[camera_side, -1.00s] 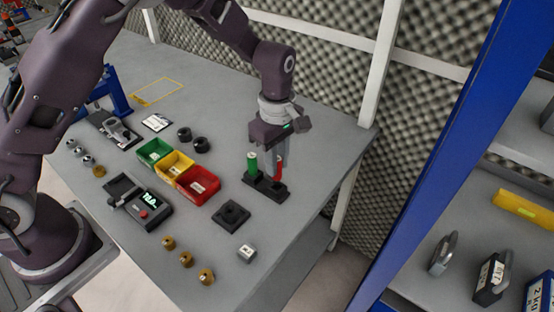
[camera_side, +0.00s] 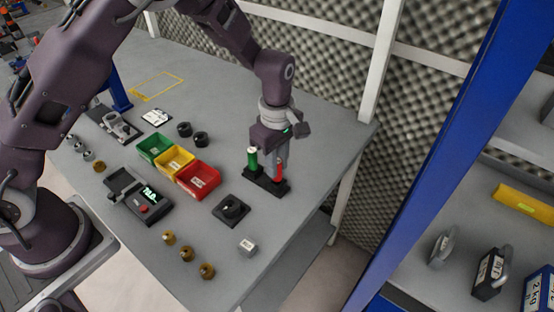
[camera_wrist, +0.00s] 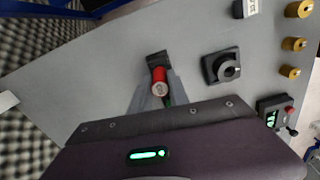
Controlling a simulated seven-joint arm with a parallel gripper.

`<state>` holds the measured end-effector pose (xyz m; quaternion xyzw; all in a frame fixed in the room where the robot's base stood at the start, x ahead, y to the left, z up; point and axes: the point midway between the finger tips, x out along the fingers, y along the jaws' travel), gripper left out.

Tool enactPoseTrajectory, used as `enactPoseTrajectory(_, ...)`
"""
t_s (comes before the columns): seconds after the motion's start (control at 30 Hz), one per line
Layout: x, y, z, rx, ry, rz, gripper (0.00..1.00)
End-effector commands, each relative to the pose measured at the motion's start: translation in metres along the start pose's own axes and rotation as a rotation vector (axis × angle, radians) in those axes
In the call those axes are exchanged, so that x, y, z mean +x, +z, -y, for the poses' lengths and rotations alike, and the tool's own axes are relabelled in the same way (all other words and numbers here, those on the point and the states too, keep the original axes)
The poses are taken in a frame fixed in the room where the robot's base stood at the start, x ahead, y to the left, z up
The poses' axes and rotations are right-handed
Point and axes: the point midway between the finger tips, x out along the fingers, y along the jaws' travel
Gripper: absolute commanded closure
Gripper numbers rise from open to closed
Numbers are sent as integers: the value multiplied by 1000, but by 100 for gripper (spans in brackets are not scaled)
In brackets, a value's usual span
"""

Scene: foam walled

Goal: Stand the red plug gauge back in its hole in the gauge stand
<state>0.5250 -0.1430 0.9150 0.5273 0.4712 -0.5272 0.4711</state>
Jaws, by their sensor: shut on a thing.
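The red plug gauge (camera_side: 279,173) is held upright between the fingers of my gripper (camera_side: 279,160), which is shut on it. Its lower end meets the right end of the black gauge stand (camera_side: 262,183); I cannot tell how far it is in the hole. A green plug gauge (camera_side: 252,161) stands upright in the left end of the stand. In the wrist view the red gauge (camera_wrist: 159,82) shows its end face between my fingers (camera_wrist: 158,95), with part of the stand (camera_wrist: 156,58) beyond it. The hole itself is hidden.
Left of the stand are a red bin (camera_side: 199,181), a yellow bin (camera_side: 174,161) and a green bin (camera_side: 154,148). The table's right edge is close to the stand.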

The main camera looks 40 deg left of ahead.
Motion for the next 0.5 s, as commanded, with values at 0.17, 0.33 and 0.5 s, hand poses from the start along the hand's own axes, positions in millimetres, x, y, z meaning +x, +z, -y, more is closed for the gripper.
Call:
enactPoseTrajectory(0.17,4,0,0,-1,-1,1,100)
enactPoseTrajectory(0.33,9,0,0,-1,0,1,100)
enactPoseTrajectory(0.5,11,0,0,0,0,1,65)
